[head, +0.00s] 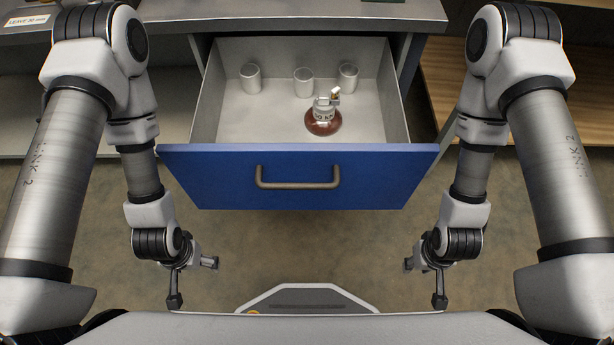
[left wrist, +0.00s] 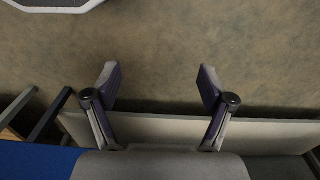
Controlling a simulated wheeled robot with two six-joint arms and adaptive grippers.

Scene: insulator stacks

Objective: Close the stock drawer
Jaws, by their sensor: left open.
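The stock drawer (head: 185,176) is pulled out from under the grey worktop, with its blue front towards me and a grey bar handle (head: 297,185) on it. Inside are three pale cylinders (head: 250,78) near the back and a brown insulator disc (head: 323,120) with a metal cap. My left gripper (head: 192,281) is open and empty, below and in front of the drawer's left part. Its spread fingers also show in the left wrist view (left wrist: 157,75). My right gripper (head: 424,282) has its fingers apart and empty, in front of the drawer's right end. Neither gripper touches the drawer.
The grey worktop (head: 290,10) runs above the drawer. Open shelves stand at the left and a wooden shelf unit (head: 440,85) at the right. The brown floor (head: 300,240) between the drawer and my base is clear.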

